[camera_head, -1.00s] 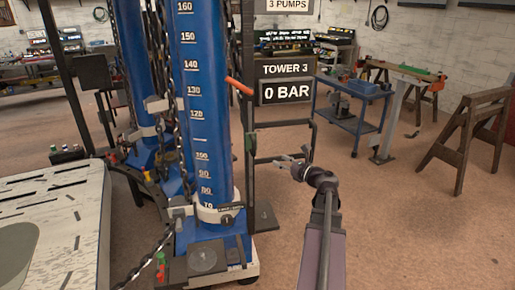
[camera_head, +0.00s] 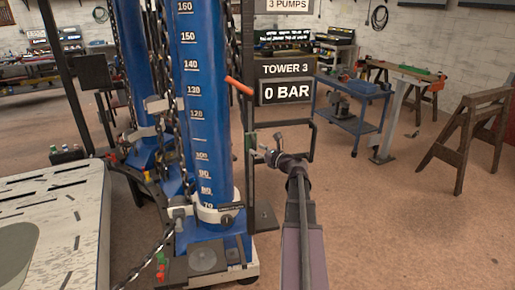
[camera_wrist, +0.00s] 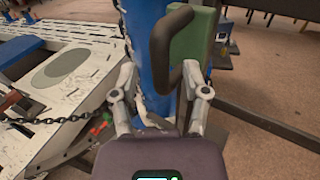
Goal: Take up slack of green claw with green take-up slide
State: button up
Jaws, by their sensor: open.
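The green take-up slide (camera_wrist: 192,42) is a green block with a black looped handle (camera_wrist: 160,45) in the wrist view. In the head view the slide (camera_head: 250,142) shows small on the dark post beside the blue tower. My gripper (camera_wrist: 161,72) is open, its two fingers spread on either side of the handle's lower part. I cannot tell whether they touch it. My gripper (camera_head: 264,146) also shows just right of the slide in the head view. I cannot make out a green claw for certain.
The blue tower (camera_head: 205,130) with a number scale stands left of the slide. A chain (camera_head: 150,255) runs from its foot toward the pale platform (camera_head: 70,230). An orange lever (camera_head: 239,86) juts out above the slide. A blue cart (camera_head: 350,115) stands right; floor between is clear.

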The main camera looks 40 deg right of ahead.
jog(key=shift+w+a, duration=0.1)
jog(key=shift+w, duration=0.8)
jog(key=shift+c, duration=0.2)
grip_shut()
